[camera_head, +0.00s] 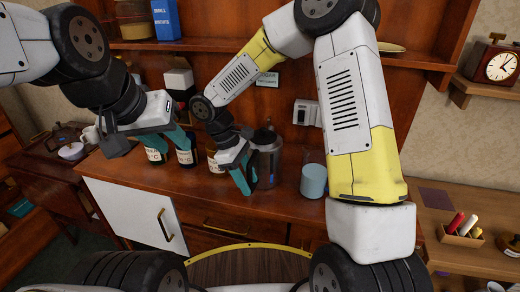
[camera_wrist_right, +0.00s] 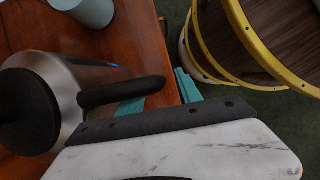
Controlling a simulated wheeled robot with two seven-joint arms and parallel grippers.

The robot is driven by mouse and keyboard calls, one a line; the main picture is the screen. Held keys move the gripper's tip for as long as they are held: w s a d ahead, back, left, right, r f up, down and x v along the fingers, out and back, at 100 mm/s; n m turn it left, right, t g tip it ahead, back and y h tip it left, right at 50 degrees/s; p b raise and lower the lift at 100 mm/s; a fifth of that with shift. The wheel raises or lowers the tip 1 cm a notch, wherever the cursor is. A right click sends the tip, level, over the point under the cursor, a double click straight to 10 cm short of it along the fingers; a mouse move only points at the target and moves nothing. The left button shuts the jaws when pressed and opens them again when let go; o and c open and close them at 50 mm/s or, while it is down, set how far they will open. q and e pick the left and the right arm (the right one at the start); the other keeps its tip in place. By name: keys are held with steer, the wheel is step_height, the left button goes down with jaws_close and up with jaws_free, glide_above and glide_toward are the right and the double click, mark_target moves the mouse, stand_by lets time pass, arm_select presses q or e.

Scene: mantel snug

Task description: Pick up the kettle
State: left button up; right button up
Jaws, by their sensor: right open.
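The kettle (camera_head: 268,160) is a metallic grey body with a black top, upright on the wooden counter (camera_head: 230,200). In the right wrist view the kettle (camera_wrist_right: 68,95) fills the left side, and its black handle (camera_wrist_right: 125,91) points right. My right gripper (camera_head: 246,177) is open beside the kettle, at its handle side. In the wrist view its teal fingers (camera_wrist_right: 158,97) are apart, with the handle's end between or just above them; contact is not clear. My left gripper (camera_head: 168,140) is to the left, its teal fingers apart in front of dark bottles.
A blue box (camera_head: 166,20) is on the upper shelf. A side shelf at right holds a tray of coloured rolls (camera_head: 460,230). Bare counter lies in front.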

jaws_close()
steer(key=shift+r, duration=0.1)
stand_by(1.3)
